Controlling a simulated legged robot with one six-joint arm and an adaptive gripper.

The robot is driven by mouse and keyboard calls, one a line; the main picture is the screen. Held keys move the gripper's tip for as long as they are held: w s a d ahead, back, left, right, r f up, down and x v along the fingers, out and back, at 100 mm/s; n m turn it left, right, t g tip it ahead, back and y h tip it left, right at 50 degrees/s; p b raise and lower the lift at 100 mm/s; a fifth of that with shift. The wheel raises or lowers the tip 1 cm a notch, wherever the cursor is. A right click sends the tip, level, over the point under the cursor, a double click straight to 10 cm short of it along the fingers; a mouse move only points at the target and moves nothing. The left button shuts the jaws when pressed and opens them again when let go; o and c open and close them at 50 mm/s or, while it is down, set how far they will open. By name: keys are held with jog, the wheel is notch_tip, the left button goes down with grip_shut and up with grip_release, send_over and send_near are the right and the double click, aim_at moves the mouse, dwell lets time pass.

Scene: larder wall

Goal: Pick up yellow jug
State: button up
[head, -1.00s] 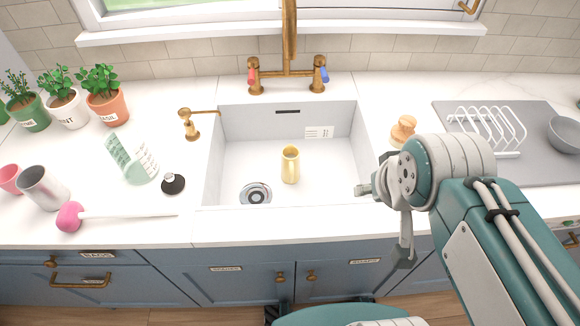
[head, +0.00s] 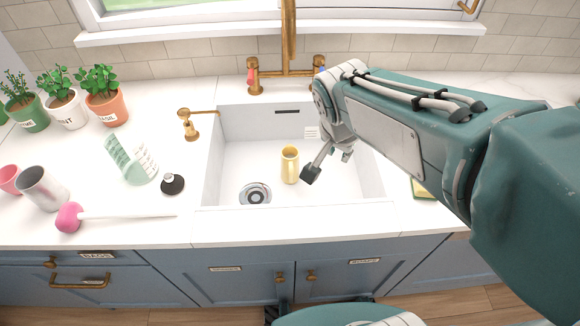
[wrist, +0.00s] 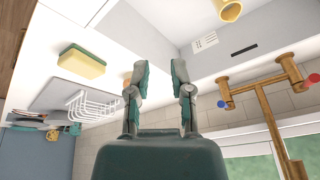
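The yellow jug (head: 290,165) stands upright on the floor of the white sink, right of the drain, in the head view. In the wrist view the jug (wrist: 229,10) shows at the top edge, partly cut off. My gripper (wrist: 160,72) is open and empty in the wrist view, its two fingers apart. In the head view my gripper (head: 328,164) hangs over the right part of the sink, to the right of the jug and apart from it. My arm hides part of the sink's right side.
The sink (head: 250,122) has raised walls and a brass tap (head: 288,72) behind it. A soap dispenser (head: 188,125), drain plug (head: 172,184) and pink-headed brush (head: 70,217) are left of it. A sponge (wrist: 82,60) and white rack (wrist: 92,107) are on the right counter.

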jog(key=w+a+f+m+h, duration=0.2)
jog(key=w+a+f+m, duration=0.35)
jog(key=w+f, duration=0.25)
jog(key=m, duration=0.3)
send_near(291, 178)
jog(key=w+a+f, duration=0.1)
jog(key=w, duration=0.1)
jog(key=shift+g+h, duration=0.4)
jog(key=x, duration=1)
jog(key=shift+s+d+f, duration=0.15)
jog(key=shift+f, duration=0.2)
jog(key=shift+c, duration=0.3)
jog(key=shift+r, duration=0.1)
grip_shut()
